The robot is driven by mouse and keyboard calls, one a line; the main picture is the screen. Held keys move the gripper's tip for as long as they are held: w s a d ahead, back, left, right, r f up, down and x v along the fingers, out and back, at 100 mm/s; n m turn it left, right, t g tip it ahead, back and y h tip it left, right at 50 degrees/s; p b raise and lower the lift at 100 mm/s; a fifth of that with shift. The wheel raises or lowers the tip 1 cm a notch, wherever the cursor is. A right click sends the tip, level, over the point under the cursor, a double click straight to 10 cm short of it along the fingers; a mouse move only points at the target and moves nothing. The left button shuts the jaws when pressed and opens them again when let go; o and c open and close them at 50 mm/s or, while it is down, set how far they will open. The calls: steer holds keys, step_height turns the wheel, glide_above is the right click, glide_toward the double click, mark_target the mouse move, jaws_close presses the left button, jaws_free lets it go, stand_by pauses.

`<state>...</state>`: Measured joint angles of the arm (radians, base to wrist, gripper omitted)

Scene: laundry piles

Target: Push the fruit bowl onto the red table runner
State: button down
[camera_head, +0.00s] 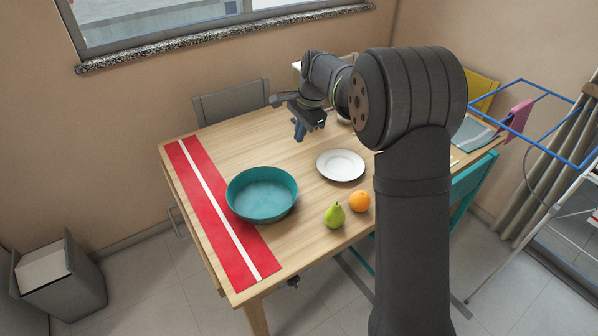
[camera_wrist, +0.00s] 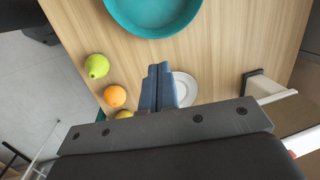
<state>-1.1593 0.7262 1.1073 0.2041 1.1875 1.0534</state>
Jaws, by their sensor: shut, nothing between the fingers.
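The teal fruit bowl (camera_head: 262,193) stands upright on the wooden table. In the head view its left side overlaps the right edge of the red table runner (camera_head: 250,262), with most of the bowl over bare wood. The bowl looks empty. The runner has a white stripe and lies along the table's left end. My gripper (camera_head: 299,135) is above the table, behind and to the right of the bowl, apart from it. In the wrist view my gripper's blue fingers (camera_wrist: 158,70) are together and empty, with the bowl's rim (camera_wrist: 153,36) beyond their tips.
A white plate (camera_head: 341,165) lies right of the bowl. A green pear (camera_head: 334,214) and an orange (camera_head: 359,201) are near the front edge. The wrist view also shows a yellow fruit (camera_wrist: 124,114), partly hidden. Bare wood (camera_head: 232,146) lies behind the bowl.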

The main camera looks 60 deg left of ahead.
steer(key=w+a+f, duration=0.1)
steer(key=w+f, duration=0.1)
steer(key=f, duration=0.4)
steer(key=w+a+f+t+h, duration=0.1)
steer(key=w+a+f, duration=0.1)
steer(key=f, duration=0.5)
steer(key=w+a+f+h, duration=0.1)
steer(key=a+f, duration=0.1)
steer(key=f, duration=0.5)
steer(key=shift+w+a, duration=0.15)
steer(key=shift+w, duration=0.25)
steer(key=s, duration=0.3)
steer(key=shift+f, duration=0.3)
steer(key=shift+s, duration=0.5)
glide_above(269, 198)
steer(key=shift+s, duration=0.1)
